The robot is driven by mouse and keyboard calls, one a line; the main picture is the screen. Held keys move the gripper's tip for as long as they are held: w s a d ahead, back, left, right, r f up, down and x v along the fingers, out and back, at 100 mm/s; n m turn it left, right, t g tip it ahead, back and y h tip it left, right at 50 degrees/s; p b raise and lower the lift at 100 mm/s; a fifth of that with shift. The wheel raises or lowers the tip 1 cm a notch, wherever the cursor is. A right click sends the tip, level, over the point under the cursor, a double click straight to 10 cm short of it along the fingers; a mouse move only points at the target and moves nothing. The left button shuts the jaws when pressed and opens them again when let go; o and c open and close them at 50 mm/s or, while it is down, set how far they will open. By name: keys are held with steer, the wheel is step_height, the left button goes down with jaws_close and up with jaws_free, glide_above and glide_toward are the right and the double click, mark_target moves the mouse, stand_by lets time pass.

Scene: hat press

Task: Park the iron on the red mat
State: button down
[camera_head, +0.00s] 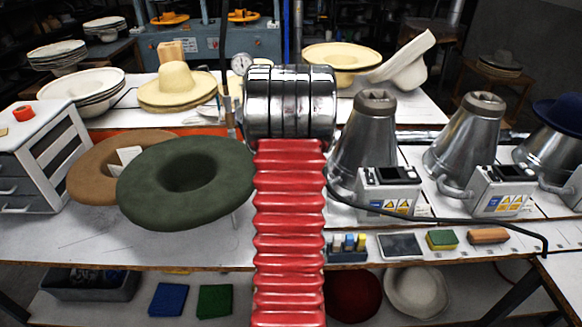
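I cannot make out an iron; a thick red ribbed column with a bright metal head blocks the middle of the view and may hide it. A flat orange-red strip (205,131) shows on the bench behind the felt hats, mostly covered by them; I cannot tell whether it is the red mat. My gripper is not in view.
A green felt hat (150,199) and a brown one (92,178) are at the left of the bench (90,238), near a white drawer unit (35,150). Metal cones (372,140) and control boxes (389,190) stand right. A black cable (470,221) crosses the front right.

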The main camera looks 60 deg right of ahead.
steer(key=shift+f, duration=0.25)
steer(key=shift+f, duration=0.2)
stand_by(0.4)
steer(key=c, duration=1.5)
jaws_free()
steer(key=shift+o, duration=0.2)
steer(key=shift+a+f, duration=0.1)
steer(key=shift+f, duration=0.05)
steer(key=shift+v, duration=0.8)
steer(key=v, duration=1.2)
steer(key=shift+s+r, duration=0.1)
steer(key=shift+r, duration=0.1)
